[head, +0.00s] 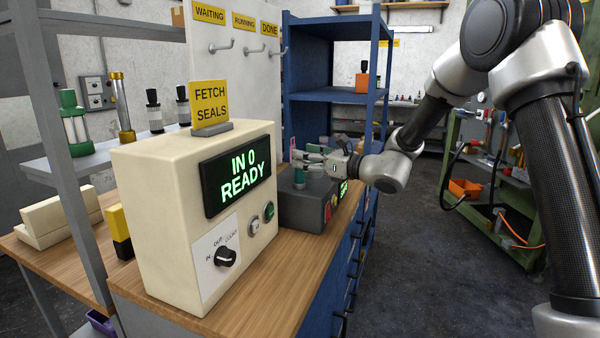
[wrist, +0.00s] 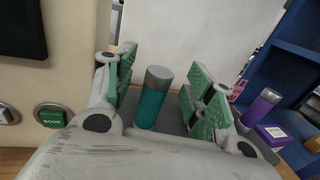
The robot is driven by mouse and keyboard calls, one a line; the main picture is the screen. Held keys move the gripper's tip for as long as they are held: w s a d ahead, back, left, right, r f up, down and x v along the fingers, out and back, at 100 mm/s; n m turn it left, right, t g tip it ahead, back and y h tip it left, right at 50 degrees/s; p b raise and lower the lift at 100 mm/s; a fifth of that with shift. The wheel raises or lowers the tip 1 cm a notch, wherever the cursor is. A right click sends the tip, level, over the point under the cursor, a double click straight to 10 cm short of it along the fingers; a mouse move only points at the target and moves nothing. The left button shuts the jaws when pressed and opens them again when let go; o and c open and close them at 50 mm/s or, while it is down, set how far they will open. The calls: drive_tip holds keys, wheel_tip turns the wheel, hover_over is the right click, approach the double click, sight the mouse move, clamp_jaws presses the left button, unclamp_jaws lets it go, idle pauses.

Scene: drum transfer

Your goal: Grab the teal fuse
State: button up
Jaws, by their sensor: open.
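The teal fuse (wrist: 153,100) is an upright teal cylinder with a grey cap. In the wrist view it stands between the two green-padded fingers of my gripper (wrist: 163,82), with visible space on both sides. In the head view the fuse (head: 299,178) shows as a small teal piece on top of a dark box (head: 310,207), just below my gripper (head: 303,157). My gripper is open, reaching in level from the right.
A cream console (head: 165,210) reading "IN 0 READY" stands close on the near left of the bench. A purple cylinder (wrist: 262,107) stands right of the fingers in the wrist view. A blue shelf (head: 325,95) rises behind. Open floor (head: 430,260) lies to the right.

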drive_tip(key=x, duration=0.2)
drive_tip(key=shift+w+a, duration=0.2)
drive_tip(key=shift+w, duration=0.05)
clamp_jaws()
